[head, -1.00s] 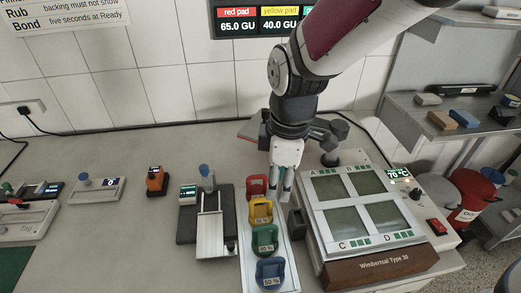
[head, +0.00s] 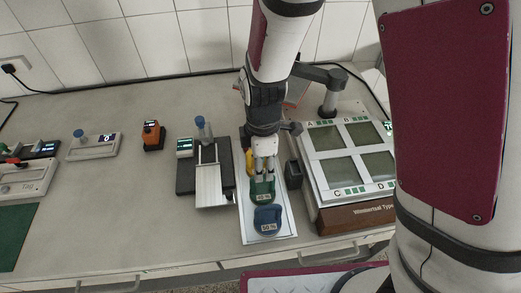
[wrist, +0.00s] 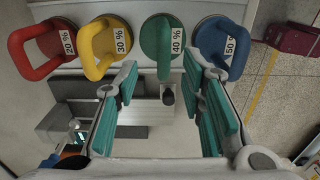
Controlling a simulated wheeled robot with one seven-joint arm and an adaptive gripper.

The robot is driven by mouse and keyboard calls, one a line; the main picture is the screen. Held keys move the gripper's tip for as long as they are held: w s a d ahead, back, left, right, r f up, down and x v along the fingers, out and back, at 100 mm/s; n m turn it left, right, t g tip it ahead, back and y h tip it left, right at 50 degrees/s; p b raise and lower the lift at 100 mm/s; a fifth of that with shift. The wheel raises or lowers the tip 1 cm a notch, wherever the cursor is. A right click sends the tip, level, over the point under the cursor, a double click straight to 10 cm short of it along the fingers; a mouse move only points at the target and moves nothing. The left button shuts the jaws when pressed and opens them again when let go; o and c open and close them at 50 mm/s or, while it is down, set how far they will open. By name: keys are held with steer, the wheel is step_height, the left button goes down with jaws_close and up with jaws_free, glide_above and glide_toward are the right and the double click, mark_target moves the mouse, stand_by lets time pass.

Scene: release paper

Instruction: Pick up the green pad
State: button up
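The green pad (head: 262,191), labelled 40 %, stands on a white tray (head: 284,226) in front of my gripper (head: 264,174). In the wrist view the green pad (wrist: 163,40) lies ahead of my open gripper (wrist: 165,98), between the lines of its two teal-lined fingers. The fingers appear apart from the pad and nothing is between them. The blue pad (wrist: 221,42), labelled 50 %, is right of the green one. The yellow pad (wrist: 103,45), 30 %, and the red pad (wrist: 40,47), 20 %, are to its left. In the head view my gripper hides the red pad.
A four-plate heater (head: 351,163) stands right of the tray, with a small dark block (head: 293,174) between. A dark-based slide device (head: 205,172) stands close on the left. An orange device (head: 152,135) is further left. The front of the table is clear.

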glide_above(263, 193)
steer(key=f, duration=0.5)
steer(key=shift+w, duration=0.4)
jaws_close()
